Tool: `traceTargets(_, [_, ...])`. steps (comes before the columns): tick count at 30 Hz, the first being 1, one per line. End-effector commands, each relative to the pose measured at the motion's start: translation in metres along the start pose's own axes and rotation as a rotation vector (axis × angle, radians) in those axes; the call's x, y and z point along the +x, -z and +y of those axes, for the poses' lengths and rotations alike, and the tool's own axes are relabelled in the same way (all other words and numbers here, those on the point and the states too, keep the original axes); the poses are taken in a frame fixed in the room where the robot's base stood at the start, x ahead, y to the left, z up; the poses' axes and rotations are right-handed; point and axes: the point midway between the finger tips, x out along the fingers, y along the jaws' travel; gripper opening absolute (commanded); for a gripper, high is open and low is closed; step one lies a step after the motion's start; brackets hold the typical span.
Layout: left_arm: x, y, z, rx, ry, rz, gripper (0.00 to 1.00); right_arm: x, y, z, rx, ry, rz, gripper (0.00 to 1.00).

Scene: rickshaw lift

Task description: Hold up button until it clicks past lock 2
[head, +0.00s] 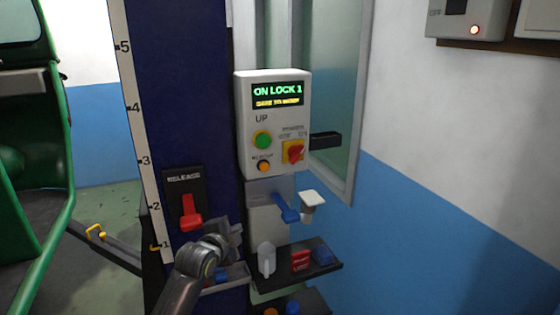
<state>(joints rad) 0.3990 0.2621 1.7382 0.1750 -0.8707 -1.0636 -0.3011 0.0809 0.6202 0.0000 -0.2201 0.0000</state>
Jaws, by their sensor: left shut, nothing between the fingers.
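The control box (240,110) hangs on the dark blue column. Its display (278,96) reads "ON LOCK 1" in green, with a smaller yellow line below. The green button (262,139) sits under the label "UP". My left gripper (234,232) is shut and empty. It is below the control box, apart from the green button, between the red release lever (190,213) and the small shelf. My wrist partly hides the gripper, and the fingertips are hard to make out. My right gripper does not show.
An orange button (264,166) and a red-and-yellow rotary switch (294,152) are also on the box. A black shelf (326,267) below holds small items. A height scale (136,122) runs up the column. A green vehicle (58,150) stands at left.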

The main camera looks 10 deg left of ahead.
Motion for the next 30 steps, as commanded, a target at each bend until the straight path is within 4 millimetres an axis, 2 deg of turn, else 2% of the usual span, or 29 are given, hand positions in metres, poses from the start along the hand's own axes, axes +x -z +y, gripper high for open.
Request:
traceTargets(1, [-0.011, 0.022, -0.034, 0.054, 0.046, 0.034, 0.0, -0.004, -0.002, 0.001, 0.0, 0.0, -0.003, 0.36])
traceTargets(3, [-0.028, 0.047, -0.07, 0.133, 0.101, 0.072, 0.0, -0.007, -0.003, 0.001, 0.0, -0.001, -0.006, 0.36])
traceTargets(6, [-0.053, 0.077, -0.111, 0.236, 0.171, 0.116, 0.0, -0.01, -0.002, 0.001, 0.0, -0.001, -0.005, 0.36])
traceTargets(10, [-0.078, 0.103, -0.143, 0.329, 0.236, 0.15, 0.0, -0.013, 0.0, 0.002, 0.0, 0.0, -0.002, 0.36])
traceTargets(12, [-0.087, 0.111, -0.153, 0.36, 0.256, 0.158, 0.0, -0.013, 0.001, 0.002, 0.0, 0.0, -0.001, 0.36])
traceTargets(16, [-0.093, 0.116, -0.159, 0.386, 0.273, 0.165, 0.0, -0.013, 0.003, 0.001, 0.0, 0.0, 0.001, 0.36])
traceTargets(30, [-0.095, 0.119, -0.157, 0.384, 0.272, 0.168, 0.0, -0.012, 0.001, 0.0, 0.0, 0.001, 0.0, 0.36])
